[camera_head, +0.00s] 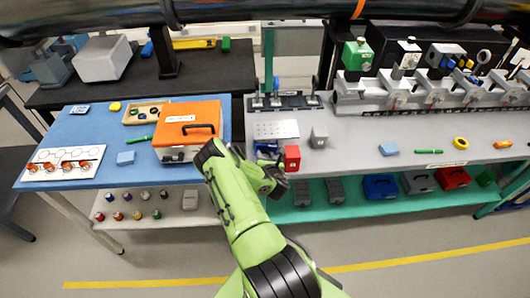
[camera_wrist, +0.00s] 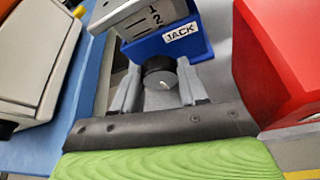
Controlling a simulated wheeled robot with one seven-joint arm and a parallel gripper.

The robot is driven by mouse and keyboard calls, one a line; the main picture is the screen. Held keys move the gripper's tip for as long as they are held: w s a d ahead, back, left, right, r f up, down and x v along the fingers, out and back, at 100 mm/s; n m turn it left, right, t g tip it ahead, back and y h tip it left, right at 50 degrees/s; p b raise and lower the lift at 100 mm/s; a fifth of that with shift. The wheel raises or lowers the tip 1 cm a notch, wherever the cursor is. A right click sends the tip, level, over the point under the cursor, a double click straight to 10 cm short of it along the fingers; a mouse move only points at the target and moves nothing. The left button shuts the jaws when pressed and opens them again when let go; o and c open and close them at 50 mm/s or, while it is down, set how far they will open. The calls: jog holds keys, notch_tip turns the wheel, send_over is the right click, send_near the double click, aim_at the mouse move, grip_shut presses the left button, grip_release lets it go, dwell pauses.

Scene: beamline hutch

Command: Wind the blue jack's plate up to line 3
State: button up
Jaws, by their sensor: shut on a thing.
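The blue jack (camera_wrist: 185,40) stands just in front of my gripper in the wrist view, with a white JACK label on its face. A light grey piece (camera_wrist: 130,14) above its body carries black lines and the numerals 1 and 2. No line 3 shows; the top is cut off by the frame. My gripper (camera_wrist: 160,82) is shut on the jack's dark round knob (camera_wrist: 158,65), one finger on each side. In the head view, the jack (camera_head: 266,150) is a small blue patch, partly hidden by my arm near the grey bench's left end.
A red block (camera_wrist: 282,55) stands close right of my gripper; it also shows in the head view (camera_head: 291,158). An orange case (camera_head: 190,120) sits to the left on the blue table (camera_head: 100,115). A grey block (camera_head: 319,136) and perforated plate (camera_head: 276,129) lie behind.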

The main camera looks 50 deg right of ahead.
jog(key=shift+m, duration=0.3)
dwell(0.4)
jog(key=o, duration=0.8)
jog(key=b+v, duration=0.2)
jog(key=v, duration=1.3)
jog(key=shift+s+r, duration=0.1)
jog(key=shift+s, duration=0.25)
jog(key=shift+o, duration=0.2)
